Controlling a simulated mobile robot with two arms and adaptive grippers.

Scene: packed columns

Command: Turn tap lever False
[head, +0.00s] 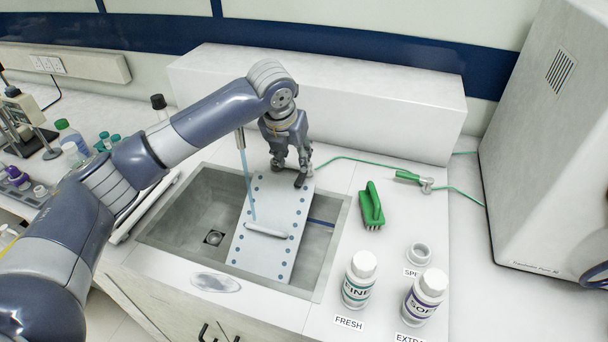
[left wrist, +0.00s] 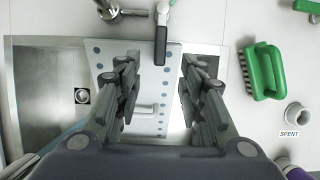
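The tap lever has a dark grip (left wrist: 160,45) on a metal stem in the left wrist view. It lies ahead of my left gripper, in line with the gap between the fingers. In the head view the dark lever (head: 301,180) shows just below the fingertips. My left gripper (head: 290,168) is open, with its fingers (left wrist: 161,70) apart and nothing held. Whether a finger touches the lever is unclear. A thin blue stream of water (head: 248,180) falls from the tap spout (head: 240,138) towards the board over the sink. My right gripper is out of view.
A white dotted board (head: 272,215) with a handle lies across the sink (head: 190,205). A green brush (head: 371,205) lies to the right. Two labelled bottles (head: 359,280) (head: 425,296) stand at the front right. A large white box (head: 550,140) stands at far right.

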